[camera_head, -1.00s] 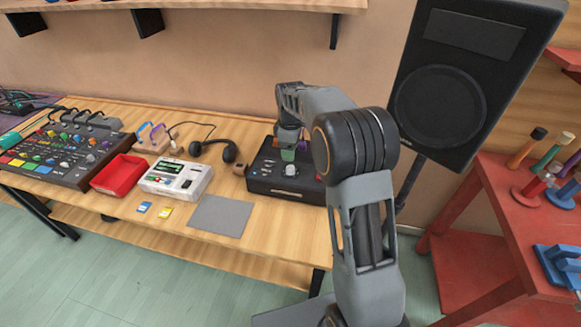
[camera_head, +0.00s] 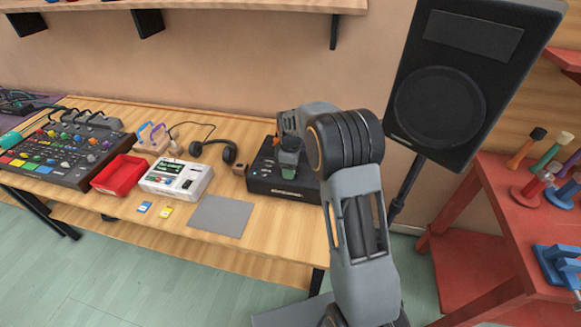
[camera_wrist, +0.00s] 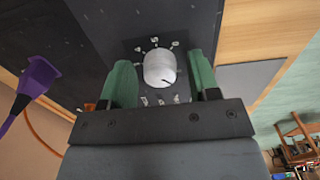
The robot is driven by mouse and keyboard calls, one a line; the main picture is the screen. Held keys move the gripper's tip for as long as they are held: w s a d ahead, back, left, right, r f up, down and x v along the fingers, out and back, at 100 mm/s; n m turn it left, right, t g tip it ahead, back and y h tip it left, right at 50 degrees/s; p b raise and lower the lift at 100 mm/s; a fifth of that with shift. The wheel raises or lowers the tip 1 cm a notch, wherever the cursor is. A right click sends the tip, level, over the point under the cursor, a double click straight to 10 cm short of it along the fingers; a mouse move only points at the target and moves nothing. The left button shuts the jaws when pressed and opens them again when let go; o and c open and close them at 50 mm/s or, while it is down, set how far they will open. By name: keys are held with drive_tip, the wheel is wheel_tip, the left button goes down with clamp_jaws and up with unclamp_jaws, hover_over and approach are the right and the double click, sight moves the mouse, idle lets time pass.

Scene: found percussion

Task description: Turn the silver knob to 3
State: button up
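The silver knob (camera_wrist: 160,68) sits on the top of a black box (camera_head: 287,187), with small pale marks around it, in the wrist view. A dark pointer line shows on the knob's face; I cannot read the number it points to. My gripper (camera_wrist: 162,82) is open, with one green finger on each side of the knob and a gap to each. In the head view my gripper (camera_head: 288,160) is over the black box and hides the knob.
A white device (camera_head: 177,178), a red tray (camera_head: 119,175), headphones (camera_head: 217,150) and a grey mat (camera_head: 220,216) lie left of the black box. A large speaker (camera_head: 440,105) stands at right.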

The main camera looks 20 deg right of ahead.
drive_tip(key=c, duration=0.8)
drive_tip(key=shift+c, duration=0.2)
